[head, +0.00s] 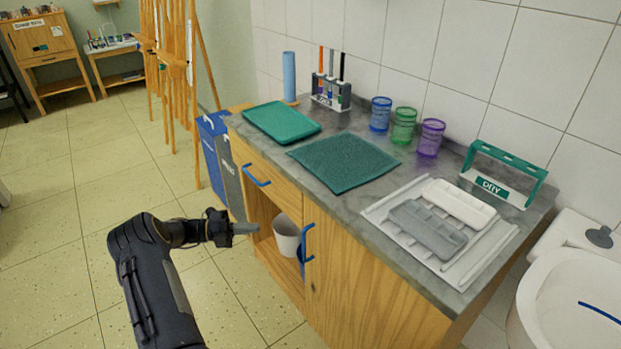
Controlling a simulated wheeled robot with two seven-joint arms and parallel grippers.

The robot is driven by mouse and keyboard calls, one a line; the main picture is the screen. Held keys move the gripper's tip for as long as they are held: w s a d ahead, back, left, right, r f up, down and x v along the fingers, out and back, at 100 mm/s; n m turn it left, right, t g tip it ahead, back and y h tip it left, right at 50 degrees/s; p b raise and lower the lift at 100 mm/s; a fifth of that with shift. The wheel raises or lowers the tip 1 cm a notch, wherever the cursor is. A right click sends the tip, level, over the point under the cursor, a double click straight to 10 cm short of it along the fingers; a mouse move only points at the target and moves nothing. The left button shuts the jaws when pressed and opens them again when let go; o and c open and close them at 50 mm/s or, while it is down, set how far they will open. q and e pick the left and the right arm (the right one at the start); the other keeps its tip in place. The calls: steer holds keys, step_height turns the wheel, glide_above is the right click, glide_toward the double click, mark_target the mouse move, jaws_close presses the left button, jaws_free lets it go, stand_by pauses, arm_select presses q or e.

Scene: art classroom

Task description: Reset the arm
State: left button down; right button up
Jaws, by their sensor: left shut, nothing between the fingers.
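My left arm comes in from the lower left. My left gripper (246,228) is shut and empty, in front of the open part of the wooden cabinet (352,283), below the counter top. It shows beside a white bucket (286,236) that stands inside the cabinet; I cannot tell the exact gap between them. My right arm and gripper are not in view.
The grey counter (375,190) holds a green tray (282,122), a dark green mat (343,161), three coloured cups (403,126), a teal rack (503,173) and a white drying tray (385,208). A sink (560,300) is at right. Easels (178,60) stand behind. The floor at left is clear.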

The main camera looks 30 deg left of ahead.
arm_select(q)
steer(key=shift+r, duration=0.1)
steer(key=s+d+r+m+g+y, duration=0.3)
steer(key=s+d+r+m, duration=0.1)
steer(key=d+r+m, duration=0.55)
steer(key=s+d+r+m+g+y, duration=0.2)
steer(key=s+d+r+m+g, duration=0.15)
steer(key=d+r+m, duration=0.6)
steer(key=s+d+f+m+t+y, duration=0.1)
steer(key=s+d+m+y, duration=0.25)
steer(key=s+m, duration=0.7)
steer(key=s+d+f+m+t+y, duration=0.1)
steer(key=s+d+m+t+y, duration=0.2)
steer(key=s+m, duration=0.7)
step_height(320, 180, up, 15)
steer(key=d+m+g+p, duration=0.1)
steer(key=p, duration=1.3)
steer(key=shift+w+p, duration=0.3)
steer(key=shift+p, duration=0.05)
steer(key=shift+d+f+g, duration=0.1)
steer(key=shift+f+g, duration=0.05)
steer(key=shift+g, duration=0.1)
